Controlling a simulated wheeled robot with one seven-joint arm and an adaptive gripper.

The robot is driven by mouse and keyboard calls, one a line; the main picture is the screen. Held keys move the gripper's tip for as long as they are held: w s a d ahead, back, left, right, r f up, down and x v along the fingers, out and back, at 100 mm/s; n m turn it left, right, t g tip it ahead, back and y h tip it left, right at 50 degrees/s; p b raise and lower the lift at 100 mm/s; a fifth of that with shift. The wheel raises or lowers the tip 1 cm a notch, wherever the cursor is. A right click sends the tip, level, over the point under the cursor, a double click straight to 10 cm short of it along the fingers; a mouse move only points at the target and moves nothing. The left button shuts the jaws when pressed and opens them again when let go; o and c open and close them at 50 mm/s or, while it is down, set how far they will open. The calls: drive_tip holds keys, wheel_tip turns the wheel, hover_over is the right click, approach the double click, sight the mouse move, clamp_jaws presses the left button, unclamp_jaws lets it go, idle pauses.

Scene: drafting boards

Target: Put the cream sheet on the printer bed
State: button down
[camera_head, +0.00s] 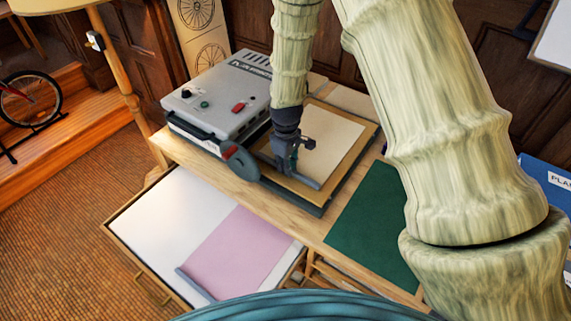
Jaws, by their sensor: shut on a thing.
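The cream sheet (332,132) lies flat over the tan printer bed (366,137), inside the bed's dark outer frame. A grey strip (309,183) runs along its near edge. My gripper (290,166) is above this near edge, pointing down, and is shut on the strip. The gripper hides part of the sheet's left side. I cannot tell whether the sheet rests fully on the bed or hangs just above it. The grey printer body (225,95), with its buttons, stands directly left of the bed.
A dark disc with a red part (240,160) sits left of my gripper. An open drawer (150,225) below holds white paper and a pink sheet (232,250) with a grey strip. A green mat (378,225) lies right of the bed. My arm blocks the right side.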

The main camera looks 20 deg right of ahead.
drive_tip(key=c, duration=1.5)
unclamp_jaws()
drive_tip(key=shift+o, duration=0.2)
drive_tip(key=shift+r, duration=0.1)
wheel_tip(320, 180, up, 12)
drive_tip(key=b, duration=0.2)
drive_tip(key=shift+b, duration=0.35)
